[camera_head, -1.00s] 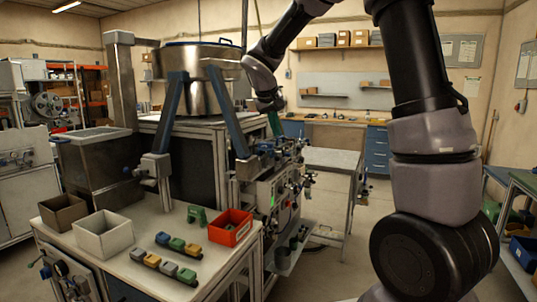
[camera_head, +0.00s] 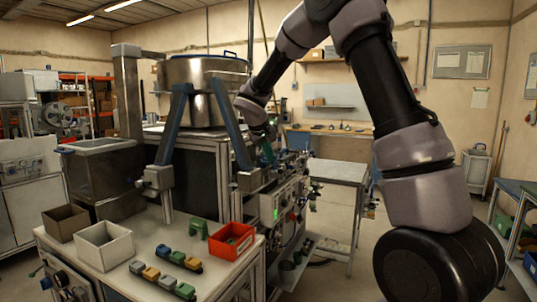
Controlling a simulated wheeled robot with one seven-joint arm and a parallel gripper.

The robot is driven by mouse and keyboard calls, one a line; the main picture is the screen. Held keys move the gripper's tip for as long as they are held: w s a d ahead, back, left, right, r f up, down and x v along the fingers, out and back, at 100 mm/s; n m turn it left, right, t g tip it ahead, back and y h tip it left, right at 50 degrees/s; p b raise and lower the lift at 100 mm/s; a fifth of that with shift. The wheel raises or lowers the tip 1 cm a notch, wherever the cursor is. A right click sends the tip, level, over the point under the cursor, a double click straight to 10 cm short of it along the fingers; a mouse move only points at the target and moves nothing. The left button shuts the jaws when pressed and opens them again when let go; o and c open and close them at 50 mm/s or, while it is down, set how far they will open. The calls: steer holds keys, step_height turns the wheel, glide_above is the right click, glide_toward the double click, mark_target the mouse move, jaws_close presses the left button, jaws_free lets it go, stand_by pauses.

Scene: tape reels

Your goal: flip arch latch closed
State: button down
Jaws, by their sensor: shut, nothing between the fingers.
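My gripper (camera_head: 267,146) is small in the head view, at the machine (camera_head: 290,205) in the middle. It points down beside the right blue strut and is shut, with nothing seen held. A green part (camera_head: 269,154) shows at the fingertips; I cannot tell whether it touches them. I cannot pick out the arch latch for certain, and the fingers and machine top are too small and dark to tell its position. A small green arch-shaped piece (camera_head: 198,229) stands on the front table, well away from my gripper.
The front table (camera_head: 130,272) holds a red bin (camera_head: 232,241), a white box (camera_head: 104,246), a brown box (camera_head: 66,223) and several coloured blocks. A steel drum (camera_head: 205,92) stands behind two blue struts.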

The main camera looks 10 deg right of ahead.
steer(key=x, duration=0.6)
steer(key=shift+s+d+n+y, duration=0.25)
steer(key=shift+d+n+y, duration=0.05)
steer(key=shift+d+n, duration=0.2)
stand_by(0.3)
steer(key=d+n+t+y, duration=0.1)
steer(key=d+n+y, duration=0.2)
steer(key=d+n, duration=0.3)
steer(key=shift+d+y, duration=0.3)
steer(key=shift+d, duration=0.55)
steer(key=shift+a, duration=0.15)
